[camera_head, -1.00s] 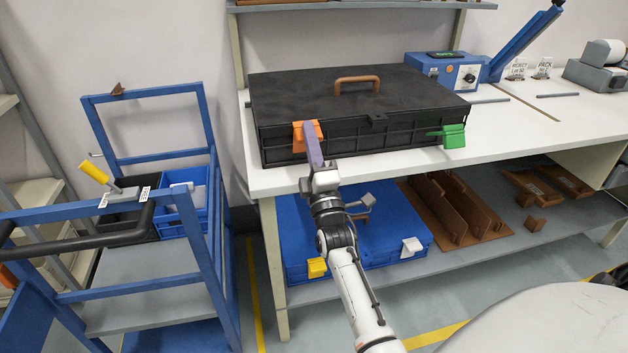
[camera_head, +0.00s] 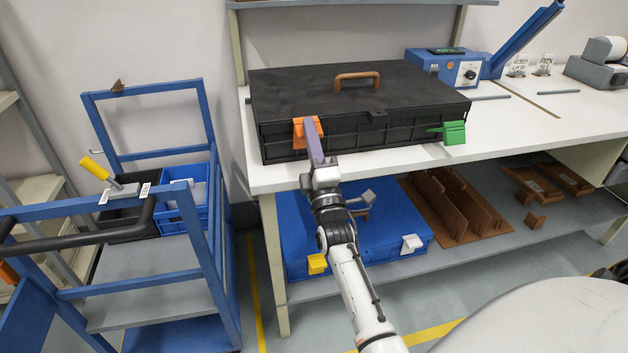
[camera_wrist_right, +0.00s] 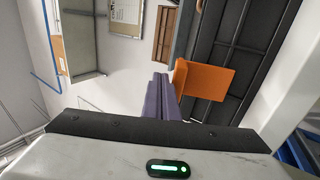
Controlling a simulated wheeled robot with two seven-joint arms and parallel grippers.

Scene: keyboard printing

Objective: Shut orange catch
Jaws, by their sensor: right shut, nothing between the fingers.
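The orange catch (camera_head: 301,133) is on the front left of a black case (camera_head: 420,100) on the white bench. It also shows in the right wrist view (camera_wrist_right: 208,80), as a flat orange flap by the dark case wall. My right gripper (camera_head: 313,127) is shut and empty. Its purple fingers (camera_wrist_right: 160,98) are together, right beside the catch; whether they touch it I cannot tell. A green catch (camera_head: 454,132) on the case's front right sticks outward. The case lid is down, with a brown handle (camera_head: 357,76) on top. My left gripper is not in view.
A blue case (camera_head: 385,235) with yellow and white catches lies on the shelf below the bench (camera_head: 262,181). A blue trolley (camera_head: 150,275) with bins stands at the left. Brown trays sit at the lower right.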

